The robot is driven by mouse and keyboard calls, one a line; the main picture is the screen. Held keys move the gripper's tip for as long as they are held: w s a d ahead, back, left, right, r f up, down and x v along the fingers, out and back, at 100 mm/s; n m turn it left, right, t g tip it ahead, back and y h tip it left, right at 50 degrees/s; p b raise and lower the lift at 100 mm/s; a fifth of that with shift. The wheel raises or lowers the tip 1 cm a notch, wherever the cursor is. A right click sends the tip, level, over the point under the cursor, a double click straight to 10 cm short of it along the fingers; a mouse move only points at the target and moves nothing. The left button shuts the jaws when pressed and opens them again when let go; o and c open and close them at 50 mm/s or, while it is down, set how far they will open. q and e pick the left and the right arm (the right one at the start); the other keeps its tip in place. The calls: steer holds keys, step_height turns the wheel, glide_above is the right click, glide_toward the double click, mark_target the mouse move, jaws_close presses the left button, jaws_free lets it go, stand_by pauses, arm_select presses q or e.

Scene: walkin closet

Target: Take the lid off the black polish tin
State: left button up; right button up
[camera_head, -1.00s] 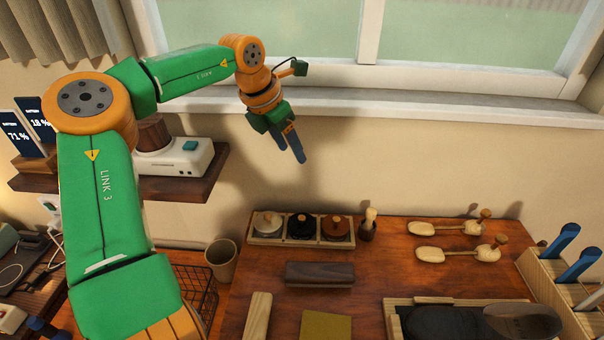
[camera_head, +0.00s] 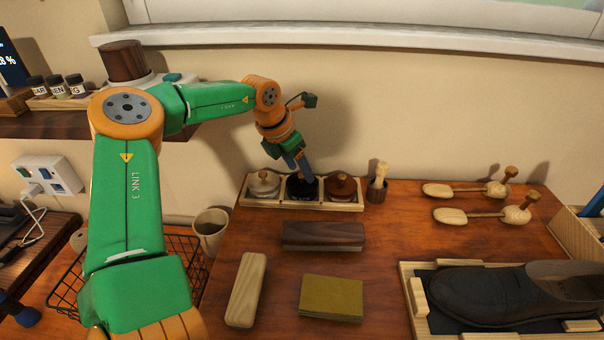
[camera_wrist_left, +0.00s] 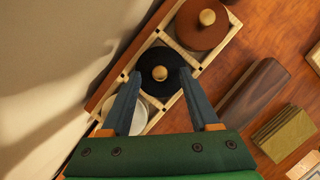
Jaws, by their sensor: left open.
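The black polish tin (camera_head: 301,189) sits in the middle compartment of a light wooden tray (camera_head: 318,207) at the back of the table, partly hidden by my fingers in the head view. In the left wrist view, its black lid (camera_wrist_left: 150,61) has a round brass-coloured knob (camera_wrist_left: 159,73). My left gripper (camera_head: 306,176) points down over the tin. In the wrist view, its open blue fingers (camera_wrist_left: 160,74) lie on either side of the lid, with the knob between the tips. I cannot tell whether they touch the lid. My right gripper is not in view.
A white-lidded tin (camera_head: 264,183) and a brown-lidded tin (camera_head: 342,186) flank it in the tray. A small brush pot (camera_head: 377,190) stands to the right. A dark brush (camera_head: 323,233) lies in front. A shoe (camera_head: 500,292) rests at front right.

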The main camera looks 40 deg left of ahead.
arm_select(q)
steer(key=shift+w+f, duration=0.3)
steer(key=shift+f, duration=0.35)
jaws_close()
